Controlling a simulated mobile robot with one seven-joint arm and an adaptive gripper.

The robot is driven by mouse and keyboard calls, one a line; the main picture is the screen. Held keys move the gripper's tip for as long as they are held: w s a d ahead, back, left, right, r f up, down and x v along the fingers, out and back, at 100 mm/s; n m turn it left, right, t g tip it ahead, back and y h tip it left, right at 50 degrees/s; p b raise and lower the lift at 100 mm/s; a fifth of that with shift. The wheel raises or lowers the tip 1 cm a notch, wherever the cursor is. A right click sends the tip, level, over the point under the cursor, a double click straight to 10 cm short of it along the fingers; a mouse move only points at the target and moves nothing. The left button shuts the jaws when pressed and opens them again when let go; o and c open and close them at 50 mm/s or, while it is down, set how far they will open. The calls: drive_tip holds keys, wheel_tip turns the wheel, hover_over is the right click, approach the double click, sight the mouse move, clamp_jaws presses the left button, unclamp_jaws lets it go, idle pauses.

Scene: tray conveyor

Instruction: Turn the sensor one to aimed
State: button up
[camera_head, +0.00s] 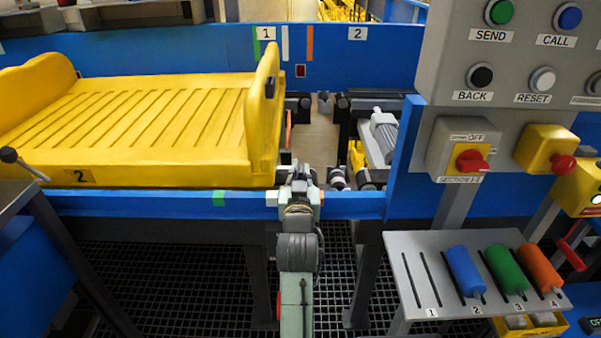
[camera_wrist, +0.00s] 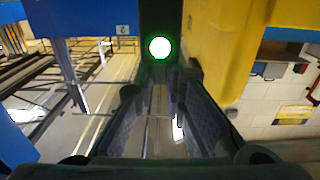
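My gripper (camera_head: 299,178) is at the near blue rail of the conveyor, just right of the yellow tray. In the wrist view its two dark fingers (camera_wrist: 160,100) are apart. A dark body with a bright green lamp (camera_wrist: 160,47) stands upright between or just beyond the fingertips; it looks like sensor one, but no label on it shows. I cannot tell whether the fingers touch it. In the head view my gripper and wrist hide this spot, so which way the sensor faces cannot be read there.
The yellow tray (camera_head: 258,140) stands close on the left. The far blue rail (camera_head: 200,48) carries labels 1 and 2 and a small red piece (camera_head: 300,71). The control panel (camera_head: 440,80) and a shelf of coloured cylinders (camera_head: 410,270) are on the right.

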clamp_jaws()
drive_tip(key=shift+y, duration=0.4)
drive_tip(key=o, duration=0.6)
unclamp_jaws()
drive_tip(key=shift+c, duration=0.2)
drive_tip(key=shift+s, duration=0.15)
drive_tip(key=s, duration=0.7)
drive_tip(key=shift+s, duration=0.15)
